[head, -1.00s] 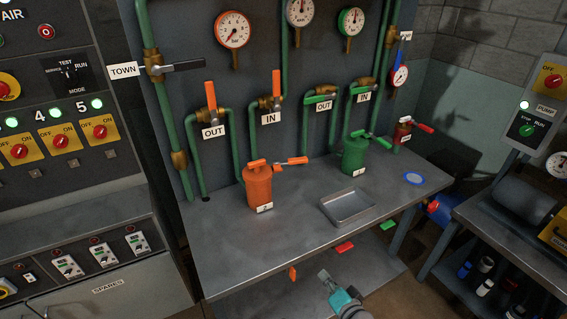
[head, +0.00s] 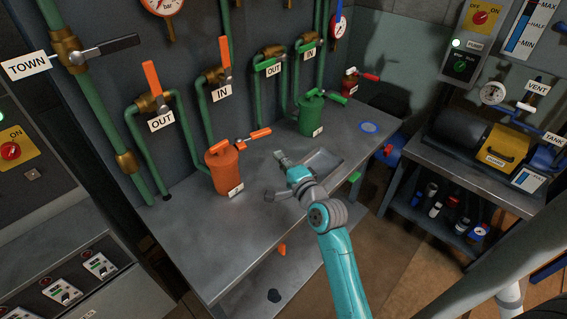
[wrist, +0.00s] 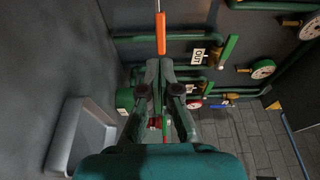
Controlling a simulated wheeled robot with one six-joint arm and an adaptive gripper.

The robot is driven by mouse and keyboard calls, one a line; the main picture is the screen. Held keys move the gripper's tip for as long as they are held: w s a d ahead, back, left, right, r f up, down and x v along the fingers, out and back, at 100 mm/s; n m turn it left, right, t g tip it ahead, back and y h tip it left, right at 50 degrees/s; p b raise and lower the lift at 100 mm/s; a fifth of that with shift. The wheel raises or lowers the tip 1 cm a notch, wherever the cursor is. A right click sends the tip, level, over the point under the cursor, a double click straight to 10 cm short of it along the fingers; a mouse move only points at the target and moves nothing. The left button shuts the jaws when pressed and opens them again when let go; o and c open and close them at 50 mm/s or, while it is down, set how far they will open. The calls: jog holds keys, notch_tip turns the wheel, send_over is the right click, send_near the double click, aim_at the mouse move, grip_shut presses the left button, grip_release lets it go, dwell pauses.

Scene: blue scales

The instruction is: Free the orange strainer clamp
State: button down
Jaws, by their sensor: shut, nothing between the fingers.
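The orange strainer (head: 222,172) stands upright on the bench, with an orange T-handle on its lid. Its clamp lever (head: 260,134) sticks out to the right from the top, with a grey joint at the strainer side. My gripper (head: 281,157) is above the bench, to the right of the strainer and apart from it, beside the tray. In the wrist view the two dark fingers (wrist: 162,72) are together with nothing held. An orange bar (wrist: 160,35) shows just beyond the fingertips; it may be the clamp lever, and I cannot tell its distance.
A shallow metal tray (head: 322,163) lies on the bench (head: 245,225) by my arm. A green strainer (head: 311,116) stands farther right, near a small red fitting (head: 350,82). Green pipes and valves line the wall behind. The front left of the bench is clear.

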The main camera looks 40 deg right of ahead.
aim_at(263, 135)
jog(key=x, duration=0.9)
jog(key=shift+d, duration=0.1)
jog(key=shift+w+d+r, duration=0.1)
jog(key=shift+w+d, duration=0.15)
jog(key=shift+w, duration=0.45)
jog(key=shift+d+r, duration=0.1)
